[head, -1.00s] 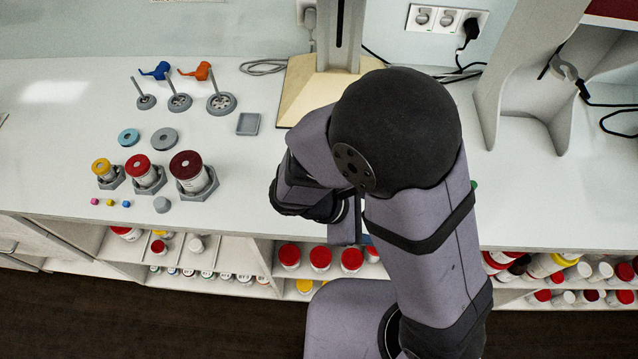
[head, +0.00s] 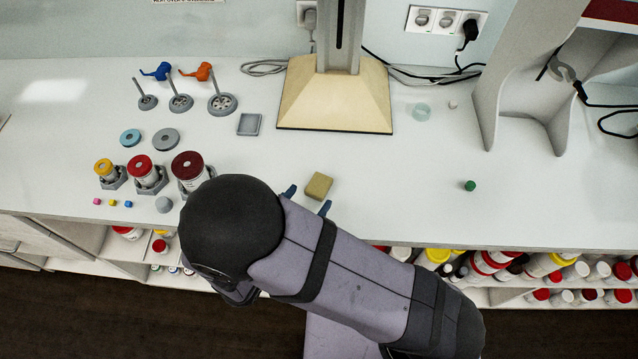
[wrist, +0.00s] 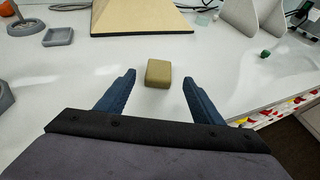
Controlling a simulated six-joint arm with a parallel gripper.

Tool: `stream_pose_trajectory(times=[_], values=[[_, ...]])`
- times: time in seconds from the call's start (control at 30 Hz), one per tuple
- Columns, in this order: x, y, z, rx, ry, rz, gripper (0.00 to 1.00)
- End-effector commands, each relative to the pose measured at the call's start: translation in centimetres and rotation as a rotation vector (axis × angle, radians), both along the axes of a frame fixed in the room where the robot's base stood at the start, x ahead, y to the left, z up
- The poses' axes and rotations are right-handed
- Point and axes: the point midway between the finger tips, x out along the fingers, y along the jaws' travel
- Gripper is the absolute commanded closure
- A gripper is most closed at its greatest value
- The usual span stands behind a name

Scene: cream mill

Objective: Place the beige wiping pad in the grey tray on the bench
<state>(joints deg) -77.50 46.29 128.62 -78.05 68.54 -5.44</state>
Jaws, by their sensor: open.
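The beige wiping pad (head: 319,186) lies on the white bench near its front edge, right of the middle jar group. It also shows in the wrist view (wrist: 158,73), just beyond and between my fingertips. My gripper (wrist: 158,78) is open and empty, its blue fingers spread on either side of the pad's near end. In the head view the blue fingertips (head: 307,199) show beside the pad; my arm hides the rest of the gripper. The small grey tray (head: 249,124) lies empty farther back and left, and shows at the upper left in the wrist view (wrist: 58,37).
A wooden-based stand (head: 335,100) is behind the pad. Jars in grey holders (head: 146,174), grey discs and posts with tools (head: 180,102) stand left. A green piece (head: 470,185) lies right. The bench between pad and tray looks clear.

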Motion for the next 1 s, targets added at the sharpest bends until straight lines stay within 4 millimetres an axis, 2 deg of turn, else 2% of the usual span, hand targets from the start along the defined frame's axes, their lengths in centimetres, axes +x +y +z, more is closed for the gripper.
stream_pose_trajectory(times=[0.27,0.7,1.0], values=[[0.7,-0.3,-0.3,0.001,0.001,-0.002,0.39],[4.5,-1.7,-2.1,0.000,0.001,-0.005,0.39],[4.9,-1.8,-2.4,0.002,0.000,-0.002,0.39]])
